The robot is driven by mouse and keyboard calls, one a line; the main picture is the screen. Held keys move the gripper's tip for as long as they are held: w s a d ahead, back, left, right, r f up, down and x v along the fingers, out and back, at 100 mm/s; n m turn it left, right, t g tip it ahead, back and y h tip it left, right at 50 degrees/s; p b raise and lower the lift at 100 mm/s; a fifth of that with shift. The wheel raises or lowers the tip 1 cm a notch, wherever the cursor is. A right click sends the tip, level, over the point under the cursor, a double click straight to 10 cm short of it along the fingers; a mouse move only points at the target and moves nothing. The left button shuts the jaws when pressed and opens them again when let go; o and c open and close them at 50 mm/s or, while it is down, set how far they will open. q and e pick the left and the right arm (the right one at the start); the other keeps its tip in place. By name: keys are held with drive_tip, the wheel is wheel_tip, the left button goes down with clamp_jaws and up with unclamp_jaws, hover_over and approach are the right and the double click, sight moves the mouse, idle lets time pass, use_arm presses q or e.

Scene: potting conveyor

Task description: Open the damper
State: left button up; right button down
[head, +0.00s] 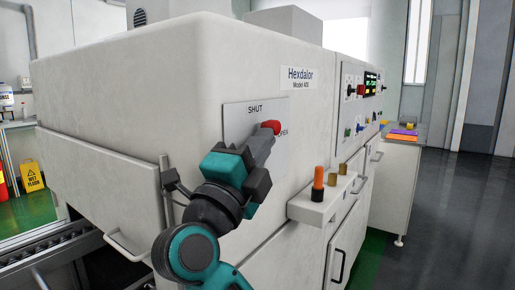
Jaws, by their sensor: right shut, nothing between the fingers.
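The damper is marked by a grey plate (240,112) on the side of the white Hexdalor machine, with "SHUT" at its top and "OPEN", partly covered, at its right. A red knob (271,127) shows at the plate's right part, close above the "OPEN" label. My right gripper (266,136) is shut with its fingertips at the red knob, touching it or just in front; I cannot tell which. The gripper and wrist hide the plate's lower part and any lever shaft. My left gripper is out of view.
A white ledge (318,208) with an orange-topped post (318,184) and smaller knobs sticks out right of my wrist. A control panel (361,98) is farther right. A door handle (128,246) and conveyor rollers are at lower left. The dark floor at right is clear.

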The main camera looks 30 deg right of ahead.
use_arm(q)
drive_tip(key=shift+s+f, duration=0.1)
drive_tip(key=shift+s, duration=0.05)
use_arm(e)
drive_tip(key=shift+r, duration=0.1)
use_arm(q)
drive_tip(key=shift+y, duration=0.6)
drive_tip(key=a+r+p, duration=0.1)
drive_tip(key=p, duration=0.1)
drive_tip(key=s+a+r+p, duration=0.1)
drive_tip(key=p, duration=0.2)
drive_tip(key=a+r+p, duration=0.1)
drive_tip(key=p, duration=0.1)
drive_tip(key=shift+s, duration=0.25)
use_arm(e)
drive_tip(key=y, duration=0.1)
drive_tip(key=d+g, duration=0.1)
drive_tip(key=y, duration=0.1)
drive_tip(key=shift+w+d+r+y, duration=0.3)
drive_tip(key=shift+w+d, duration=0.05)
drive_tip(key=shift+d, duration=0.05)
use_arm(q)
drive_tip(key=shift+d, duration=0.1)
use_arm(e)
drive_tip(key=shift+g, duration=0.3)
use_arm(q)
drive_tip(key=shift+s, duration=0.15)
use_arm(e)
drive_tip(key=shift+a, duration=0.1)
